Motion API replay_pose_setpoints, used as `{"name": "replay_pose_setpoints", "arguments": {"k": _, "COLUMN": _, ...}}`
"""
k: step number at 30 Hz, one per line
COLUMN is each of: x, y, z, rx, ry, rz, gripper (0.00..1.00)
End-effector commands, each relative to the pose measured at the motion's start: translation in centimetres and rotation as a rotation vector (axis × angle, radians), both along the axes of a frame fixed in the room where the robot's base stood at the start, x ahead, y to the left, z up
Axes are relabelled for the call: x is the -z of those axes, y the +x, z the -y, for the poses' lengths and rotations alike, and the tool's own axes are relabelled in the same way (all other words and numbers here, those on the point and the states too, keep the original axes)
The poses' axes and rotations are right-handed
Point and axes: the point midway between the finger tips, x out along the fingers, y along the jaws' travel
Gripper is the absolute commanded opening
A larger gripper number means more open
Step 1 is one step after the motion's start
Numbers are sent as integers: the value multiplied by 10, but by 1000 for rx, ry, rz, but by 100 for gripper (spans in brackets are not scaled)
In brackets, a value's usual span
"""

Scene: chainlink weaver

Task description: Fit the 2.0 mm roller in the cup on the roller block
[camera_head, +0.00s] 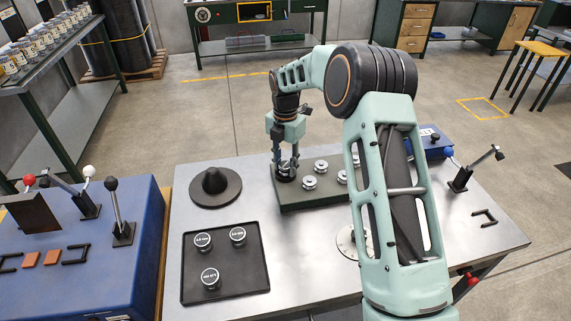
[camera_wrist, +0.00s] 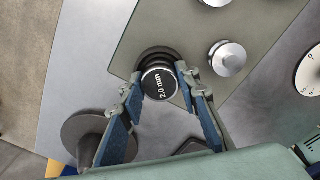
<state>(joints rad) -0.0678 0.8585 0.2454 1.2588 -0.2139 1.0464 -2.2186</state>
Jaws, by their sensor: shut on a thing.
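The 2.0 mm roller (camera_wrist: 160,84) has a dark round cap with a white label, read in the wrist view. My gripper (camera_wrist: 159,74) is shut on it, one finger on each side. In the head view my gripper (camera_head: 286,164) points down at the left end of the grey-green roller block (camera_head: 300,200), which also shows in the wrist view (camera_wrist: 150,28). A dark round cup (camera_wrist: 155,56) on the block shows partly behind the roller. The roller is at or just over the cup; whether it is seated cannot be told.
Silver rollers (camera_head: 309,183) stand on the block to the right of my gripper. A black tray (camera_head: 242,281) with three labelled round pieces lies front left. A dark cone on a disc (camera_head: 215,186) stands left of the block. A lever (camera_head: 478,168) stands at the right.

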Motion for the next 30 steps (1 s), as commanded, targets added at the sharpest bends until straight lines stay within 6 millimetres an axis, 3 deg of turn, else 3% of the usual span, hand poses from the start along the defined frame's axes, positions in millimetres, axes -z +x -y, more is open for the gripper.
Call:
{"name": "replay_pose_setpoints", "arguments": {"k": 2, "x": 4, "y": -1, "z": 0, "rx": 0, "ry": -2, "rz": -5, "gripper": 0}}
{"name": "replay_pose_setpoints", "arguments": {"k": 3, "x": 4, "y": -2, "z": 0, "rx": 0, "ry": -1, "rz": -6, "gripper": 31}}
{"name": "replay_pose_setpoints", "arguments": {"k": 9, "x": 5, "y": -2, "z": 1, "rx": 0, "ry": -1, "rz": -7, "gripper": 50}}
{"name": "replay_pose_setpoints", "arguments": {"k": 20, "x": 0, "y": -2, "z": 0, "rx": 0, "ry": -1, "rz": -6, "gripper": 50}}
{"name": "replay_pose_setpoints", "arguments": {"k": 23, "x": -11, "y": -1, "z": 0, "rx": 1, "ry": -1, "rz": -3, "gripper": 50}}
{"name": "replay_pose_setpoints", "arguments": {"k": 30, "x": -62, "y": -1, "z": 1, "rx": 1, "ry": 0, "rz": -1, "gripper": 50}}
